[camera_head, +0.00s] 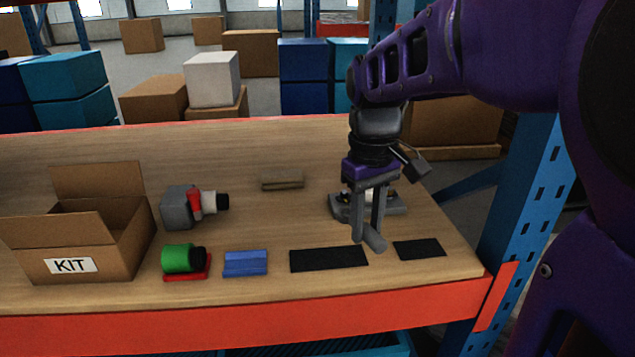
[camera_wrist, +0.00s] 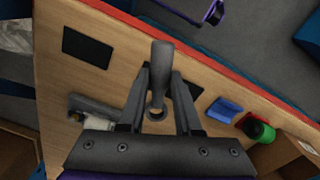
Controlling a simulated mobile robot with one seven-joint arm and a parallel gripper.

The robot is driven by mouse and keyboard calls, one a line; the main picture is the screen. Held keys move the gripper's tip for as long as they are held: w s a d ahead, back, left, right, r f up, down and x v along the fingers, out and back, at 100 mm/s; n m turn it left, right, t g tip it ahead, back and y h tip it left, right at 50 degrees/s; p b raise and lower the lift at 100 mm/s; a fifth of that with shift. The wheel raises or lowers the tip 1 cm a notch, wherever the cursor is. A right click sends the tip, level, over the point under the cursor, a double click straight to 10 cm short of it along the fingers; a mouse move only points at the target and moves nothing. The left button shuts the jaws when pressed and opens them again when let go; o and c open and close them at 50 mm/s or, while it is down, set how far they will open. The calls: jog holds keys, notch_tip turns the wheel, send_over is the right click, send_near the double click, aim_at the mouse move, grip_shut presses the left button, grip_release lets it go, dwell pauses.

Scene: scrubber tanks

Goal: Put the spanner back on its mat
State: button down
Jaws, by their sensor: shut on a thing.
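My gripper (camera_head: 370,238) is shut on the grey spanner (camera_wrist: 160,80) and holds it above the table, near the right end. In the wrist view the spanner lies between the two fingers (camera_wrist: 160,100), its long handle pointing away and a ring-like end nearer the palm. In the head view only a short grey part of the spanner (camera_head: 374,241) shows at the fingertips. A wide black mat (camera_head: 328,259) lies left of the gripper, and a smaller black mat (camera_head: 419,249) lies to its right. Both are bare where they show. I cannot tell which mat is the spanner's.
A blue block-like holder (camera_head: 246,263) and a green part on a red base (camera_head: 183,262) stand left of the wide mat. The open KIT box (camera_head: 68,265) is far left. A grey fixture (camera_head: 396,207) sits behind my gripper. A blue rack post (camera_head: 520,210) rises at right.

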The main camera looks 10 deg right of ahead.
aim_at(369, 276)
jog(key=shift+g, duration=0.3)
jog(key=shift+w+d+f+b, duration=0.1)
jog(key=shift+d+f+b, duration=0.15)
jog(key=shift+f+b, duration=0.75)
jog(key=shift+w+d+f+b, duration=0.1)
jog(key=shift+d+f+b, duration=0.1)
jog(key=shift+f, duration=1.55)
jog(key=shift+w+d+f+b, duration=0.1)
jog(key=shift+d+f+b, duration=0.15)
jog(key=shift+f+b, duration=0.75)
jog(key=shift+f+p, duration=0.3)
jog(key=shift+p, duration=0.1)
jog(key=shift+f, duration=0.6)
jog(key=c, duration=0.5)
grip_release()
jog(key=shift+r, duration=0.1)
